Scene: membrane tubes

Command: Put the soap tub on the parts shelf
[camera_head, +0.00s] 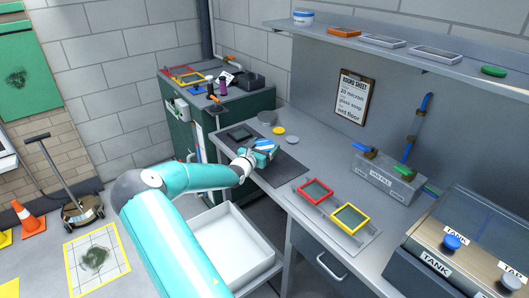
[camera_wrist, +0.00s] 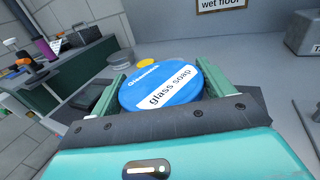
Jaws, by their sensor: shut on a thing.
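The soap tub (camera_wrist: 160,86) has a blue lid labelled "glass soap" and fills the middle of the wrist view. My gripper (camera_wrist: 160,92) is shut on it, with a green finger on each side. In the head view my gripper (camera_head: 261,149) and the blue tub (camera_head: 266,146) are over the dark mat on the bench; I cannot tell whether the tub touches the mat. The tub's lower part is hidden. A long wall shelf (camera_head: 390,43), probably the parts shelf, runs above the bench at upper right.
On the shelf are a blue-and-white tub (camera_head: 303,17), an orange tray (camera_head: 344,32), grey framed pieces (camera_head: 382,41) and a green item (camera_head: 493,71). Red (camera_head: 315,191) and yellow (camera_head: 350,217) frames lie on the bench. A grey caddy (camera_head: 388,180) with tools stands behind them.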

